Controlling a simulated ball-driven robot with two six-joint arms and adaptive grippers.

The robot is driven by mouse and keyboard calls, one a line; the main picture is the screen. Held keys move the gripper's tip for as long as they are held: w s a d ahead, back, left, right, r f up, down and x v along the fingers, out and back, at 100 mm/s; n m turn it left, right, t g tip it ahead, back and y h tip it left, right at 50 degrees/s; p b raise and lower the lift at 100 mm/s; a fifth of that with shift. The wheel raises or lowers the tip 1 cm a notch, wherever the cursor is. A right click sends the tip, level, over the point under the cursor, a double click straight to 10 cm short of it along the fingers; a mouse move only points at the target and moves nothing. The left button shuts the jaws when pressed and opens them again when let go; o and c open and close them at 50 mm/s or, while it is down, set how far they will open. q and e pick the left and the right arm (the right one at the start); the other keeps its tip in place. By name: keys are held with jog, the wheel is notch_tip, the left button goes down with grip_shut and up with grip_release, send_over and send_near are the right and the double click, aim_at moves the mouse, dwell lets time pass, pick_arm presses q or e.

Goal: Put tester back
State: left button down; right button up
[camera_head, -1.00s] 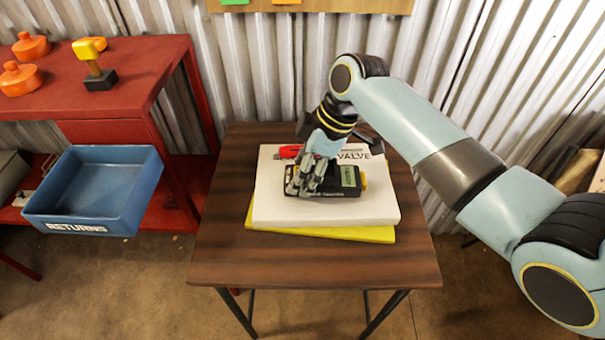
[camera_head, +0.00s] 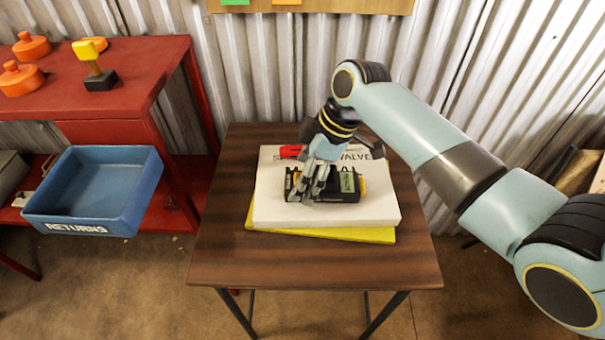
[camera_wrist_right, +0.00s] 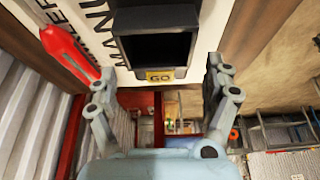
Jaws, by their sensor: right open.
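The gripper is open; I cannot tell whether a finger touches the box. The blue bin marked RETURNS (camera_head: 75,218) is at the left. My left gripper is out of view.
A red tool (camera_head: 290,151) lies at the manual's back edge, close to my right gripper; it also shows in the wrist view (camera_wrist_right: 66,50). A yellow book (camera_head: 320,235) is under the manual. The wooden table (camera_head: 320,265) is clear in front. A red bench (camera_head: 140,75) holds orange items.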

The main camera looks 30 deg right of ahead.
aim_at(326, 182)
jog(key=p+v, duration=0.1)
jog(key=v, duration=1)
